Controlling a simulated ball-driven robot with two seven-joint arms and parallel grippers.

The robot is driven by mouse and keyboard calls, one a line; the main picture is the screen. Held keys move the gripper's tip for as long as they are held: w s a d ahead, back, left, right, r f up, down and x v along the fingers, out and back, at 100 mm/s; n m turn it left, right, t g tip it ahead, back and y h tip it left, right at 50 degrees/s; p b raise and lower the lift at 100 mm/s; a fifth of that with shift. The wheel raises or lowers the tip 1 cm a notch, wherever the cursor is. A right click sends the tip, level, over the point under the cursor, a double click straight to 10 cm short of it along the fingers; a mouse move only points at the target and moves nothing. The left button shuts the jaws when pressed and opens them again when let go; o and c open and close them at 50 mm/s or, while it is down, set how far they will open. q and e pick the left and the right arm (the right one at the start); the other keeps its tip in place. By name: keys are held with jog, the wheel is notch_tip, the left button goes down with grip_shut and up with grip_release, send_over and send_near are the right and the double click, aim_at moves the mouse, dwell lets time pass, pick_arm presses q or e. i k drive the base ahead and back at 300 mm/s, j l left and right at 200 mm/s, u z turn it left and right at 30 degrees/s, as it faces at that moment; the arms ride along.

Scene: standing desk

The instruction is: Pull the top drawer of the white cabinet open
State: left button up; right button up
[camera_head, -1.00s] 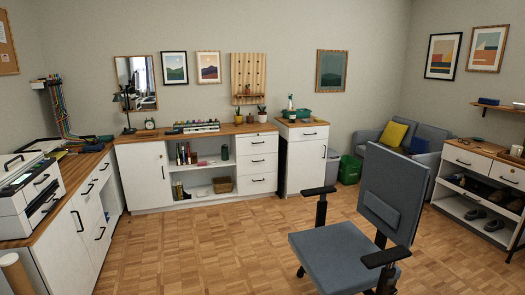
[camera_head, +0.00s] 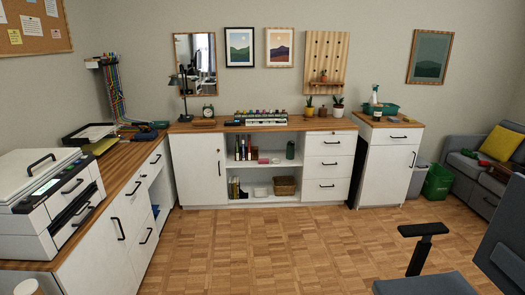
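Several white cabinet fronts are in view, and I cannot tell which one the task means. A white drawer stack (camera_head: 328,170) is at the right end of the back counter. Its top drawer (camera_head: 330,143) has a dark bar handle and looks shut. A separate white cabinet (camera_head: 388,172) stands to its right, with a shut top drawer (camera_head: 397,136) above a door. The left counter's white cabinet (camera_head: 105,235) also has dark handles, and its fronts look shut. Neither of my grippers is in view.
A grey office chair (camera_head: 428,285) stands at the lower right. A printer (camera_head: 45,205) sits on the left counter. A green bin (camera_head: 437,182) and a sofa (camera_head: 480,185) are at the right. The wooden floor (camera_head: 270,245) in the middle is clear.

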aim_at(326, 139)
jog(key=i, duration=0.65)
jog(key=i+z, duration=0.15)
jog(key=i, duration=0.5)
jog(key=i+j, duration=0.15)
jog(key=i, duration=0.45)
jog(key=i+j+z, duration=0.15)
jog(key=i, duration=0.5)
